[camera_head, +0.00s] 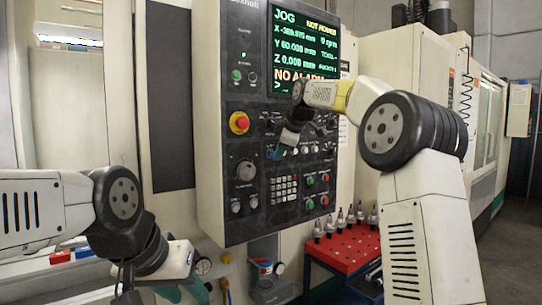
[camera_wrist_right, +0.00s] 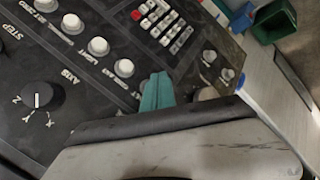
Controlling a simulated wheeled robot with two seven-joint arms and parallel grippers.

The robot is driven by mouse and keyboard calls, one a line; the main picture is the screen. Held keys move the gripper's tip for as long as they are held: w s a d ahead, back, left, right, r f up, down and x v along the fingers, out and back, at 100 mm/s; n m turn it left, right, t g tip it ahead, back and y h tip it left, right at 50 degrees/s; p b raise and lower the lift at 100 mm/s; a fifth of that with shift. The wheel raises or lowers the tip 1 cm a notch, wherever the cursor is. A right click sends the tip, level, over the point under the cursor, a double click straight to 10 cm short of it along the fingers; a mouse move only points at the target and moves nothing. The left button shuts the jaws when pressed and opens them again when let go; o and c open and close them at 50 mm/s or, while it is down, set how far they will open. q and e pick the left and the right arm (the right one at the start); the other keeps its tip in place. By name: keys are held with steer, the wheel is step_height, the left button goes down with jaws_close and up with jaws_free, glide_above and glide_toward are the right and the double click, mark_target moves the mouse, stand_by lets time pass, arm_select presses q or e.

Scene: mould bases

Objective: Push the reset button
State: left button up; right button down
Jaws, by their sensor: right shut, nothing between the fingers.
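The dark control panel (camera_head: 259,195) fills the middle of the head view, with rows of round buttons and knobs. My right gripper (camera_head: 278,153) is at the panel face, its teal fingers shut and empty. In the right wrist view the teal fingertips (camera_wrist_right: 158,80) lie close to a row of pale round buttons; the nearest is the end button (camera_wrist_right: 123,67). I cannot read which label says reset, and contact with a button cannot be told. My left gripper (camera_head: 184,291) is low at the left, its teal fingers apart, away from the panel.
A red emergency stop (camera_head: 239,122) sits left of my right gripper, below the lit screen (camera_head: 303,46). A keypad (camera_head: 285,188) is lower down. A red tool cart (camera_head: 345,246) with several holders stands to the right.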

steer(key=shift+s, duration=0.1)
steer(key=shift+s+d, duration=0.75)
steer(key=shift+s, duration=0.25)
steer(key=shift+s+d, duration=0.75)
steer(key=shift+s, duration=0.2)
steer(key=s+d+f+m, duration=0.2)
steer(key=s+f+m, duration=0.3)
steer(key=s, duration=0.7)
steer(key=s+d+f+m+g+h, duration=0.1)
steer(key=s+d+f+m, duration=0.2)
steer(key=s, duration=0.9)
steer(key=s+d+f+m+g, duration=0.1)
steer(key=s+d+f+m, duration=0.1)
steer(key=s+f+m, duration=0.6)
steer(key=s+f, duration=0.1)
steer(key=s, duration=0.4)
steer(key=shift+d+f, duration=0.25)
steer(key=shift+f, duration=0.1)
